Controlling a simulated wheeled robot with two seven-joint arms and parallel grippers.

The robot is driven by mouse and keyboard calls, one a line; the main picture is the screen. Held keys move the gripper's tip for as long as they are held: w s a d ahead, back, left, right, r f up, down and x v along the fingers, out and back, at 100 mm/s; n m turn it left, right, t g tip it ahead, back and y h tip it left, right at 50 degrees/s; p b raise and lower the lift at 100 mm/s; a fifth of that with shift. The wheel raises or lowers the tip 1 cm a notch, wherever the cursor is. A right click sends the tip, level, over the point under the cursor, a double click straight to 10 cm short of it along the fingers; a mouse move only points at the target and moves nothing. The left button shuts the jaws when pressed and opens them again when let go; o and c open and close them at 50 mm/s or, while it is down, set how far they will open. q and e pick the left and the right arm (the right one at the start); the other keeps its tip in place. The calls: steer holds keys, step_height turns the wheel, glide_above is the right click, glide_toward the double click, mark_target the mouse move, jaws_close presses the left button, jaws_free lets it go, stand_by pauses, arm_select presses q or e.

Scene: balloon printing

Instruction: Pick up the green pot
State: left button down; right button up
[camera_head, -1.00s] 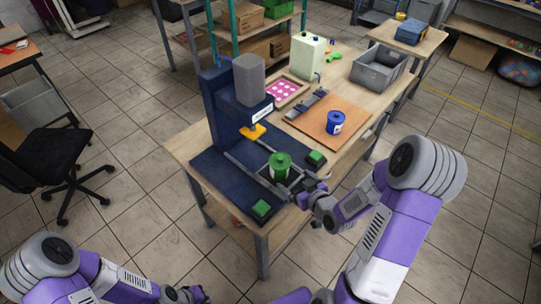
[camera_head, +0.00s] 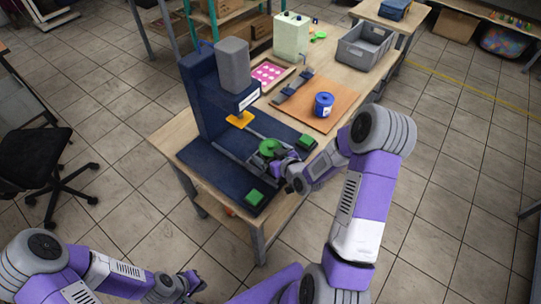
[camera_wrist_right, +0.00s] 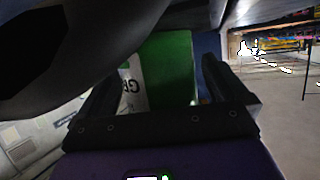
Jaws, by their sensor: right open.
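The green pot (camera_head: 268,147) stands on the dark blue base of the press (camera_head: 215,170), in front of the press column. My right gripper (camera_head: 277,160) is at the pot, coming from the lower right and partly hiding its side. In the right wrist view the green pot (camera_wrist_right: 168,65), with a pale lettered label, shows between the two dark fingers of my right gripper (camera_wrist_right: 160,88). The fingers are spread; gaps show, and contact is not clear. My left gripper (camera_head: 190,283) is low at the bottom left, away from the table; its jaws are too small to read.
Green buttons (camera_head: 254,196) (camera_head: 306,141) sit on the press base on either side of the pot. An orange plate (camera_head: 240,120) is under the press head. A blue pot (camera_head: 323,100) stands on a brown board (camera_head: 300,110). A grey crate (camera_head: 364,46) is further back.

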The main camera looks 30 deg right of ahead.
steer(key=c, duration=1.2)
